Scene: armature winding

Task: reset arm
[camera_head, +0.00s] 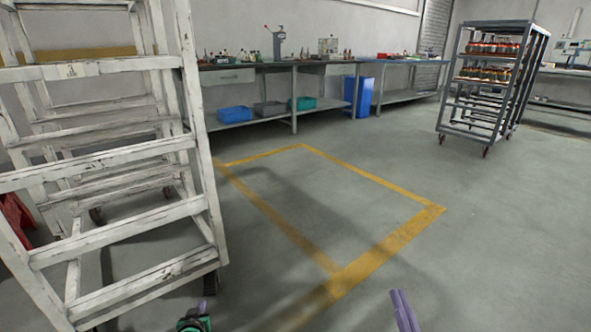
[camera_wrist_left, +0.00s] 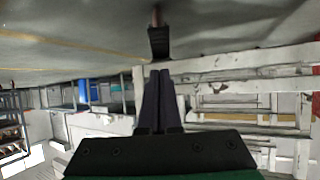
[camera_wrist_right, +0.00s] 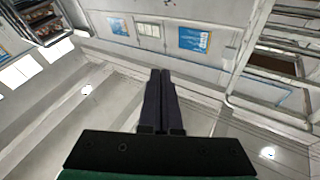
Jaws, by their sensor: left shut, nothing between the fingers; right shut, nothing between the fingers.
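My right gripper (camera_head: 402,308) shows at the bottom of the head view, right of the middle, over bare floor. In the right wrist view its fingers (camera_wrist_right: 160,100) are together and empty, with walls and ceiling lights behind. Most of both arms is out of the head view.
A worn white wheeled rack (camera_head: 120,222) stands close on the left. A grey cart (camera_head: 462,117) with loaded shelves stands at the back right. Workbenches (camera_head: 225,78) line the back wall, with a blue bin (camera_head: 360,97) beside them. The floor inside the yellow outline (camera_head: 395,235) is clear.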

